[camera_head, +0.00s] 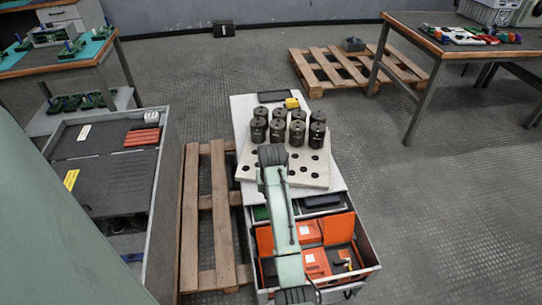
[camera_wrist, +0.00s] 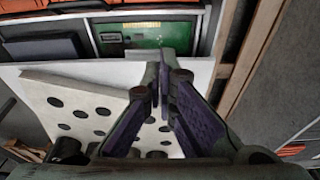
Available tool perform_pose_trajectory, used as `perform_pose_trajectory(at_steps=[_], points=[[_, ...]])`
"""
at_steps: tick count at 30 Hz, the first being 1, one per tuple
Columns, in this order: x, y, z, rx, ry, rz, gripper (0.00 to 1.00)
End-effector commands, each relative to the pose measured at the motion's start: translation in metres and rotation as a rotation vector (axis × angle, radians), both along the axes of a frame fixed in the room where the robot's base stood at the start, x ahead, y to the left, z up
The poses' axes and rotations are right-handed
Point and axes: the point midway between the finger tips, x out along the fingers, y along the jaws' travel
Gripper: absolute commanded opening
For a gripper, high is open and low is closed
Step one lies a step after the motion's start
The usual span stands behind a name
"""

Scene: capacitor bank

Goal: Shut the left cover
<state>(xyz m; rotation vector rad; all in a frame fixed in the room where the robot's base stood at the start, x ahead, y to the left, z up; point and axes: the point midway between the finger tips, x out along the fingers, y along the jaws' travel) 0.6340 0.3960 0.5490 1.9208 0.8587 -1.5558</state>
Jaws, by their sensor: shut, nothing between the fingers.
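An open metal case (camera_head: 368,250) stands at the bottom centre of the head view. An orange panel on its left side (camera_head: 265,240) looks like the left cover; it appears raised, though its exact angle is hard to tell. Another orange panel (camera_head: 338,228) stands raised on the right. My arm crosses between them and hides part of the case. My gripper (camera_wrist: 165,70) shows in the wrist view, fingers together and empty, above the white plate near a green circuit board (camera_wrist: 160,34). It is apart from both panels. In the head view my arm hides the fingers.
Dark cylinders (camera_head: 278,131) stand on the perforated white plate (camera_head: 310,175) beyond the case. A wooden pallet (camera_head: 219,220) lies to the left, beside a grey bin (camera_head: 160,180). Open floor (camera_head: 430,220) lies to the right; a workbench (camera_head: 430,55) stands at the back right.

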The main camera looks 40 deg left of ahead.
Motion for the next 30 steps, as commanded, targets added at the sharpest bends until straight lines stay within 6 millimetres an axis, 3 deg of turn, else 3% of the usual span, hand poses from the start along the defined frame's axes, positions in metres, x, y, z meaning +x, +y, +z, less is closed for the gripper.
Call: perform_pose_trajectory(at_steps=[5,19,30], points=[[-0.001,-0.004,-0.021,-0.023,0.022,-0.005,0.00],[0.010,0.008,-0.105,-0.021,0.018,-0.003,0.00],[-0.015,-0.019,-0.095,-0.017,0.016,-0.004,0.00]])
